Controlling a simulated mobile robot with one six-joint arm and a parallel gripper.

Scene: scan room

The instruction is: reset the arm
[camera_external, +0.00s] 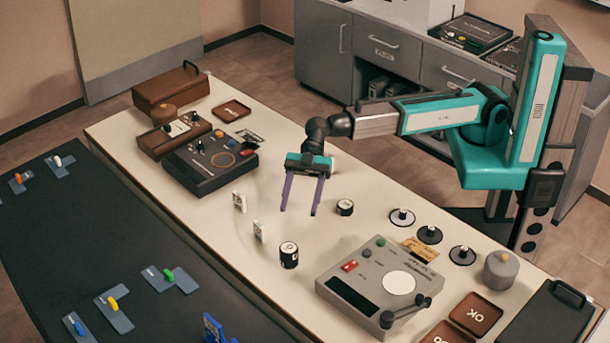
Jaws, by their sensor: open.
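My gripper (301,195) hangs above the middle of the cream table (330,236), with its two purple fingers pointing down and spread apart. Nothing shows between the fingers. My teal and grey arm reaches in from the column at the right, bent at the elbow. A black cylinder with a white top (288,254) stands below the gripper in the picture, and a smaller black one (345,207) stands to its right. Two small white pieces (240,202) (259,231) stand to its left. The gripper looks apart from all of them.
A grey device with a lever (380,285) sits at the table's front right, a dark device (210,158) at the left. Round black discs (402,218), a grey pot (500,269) and brown trays (475,313) are at the right. A dark surface (75,240) with colored pieces lies left.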

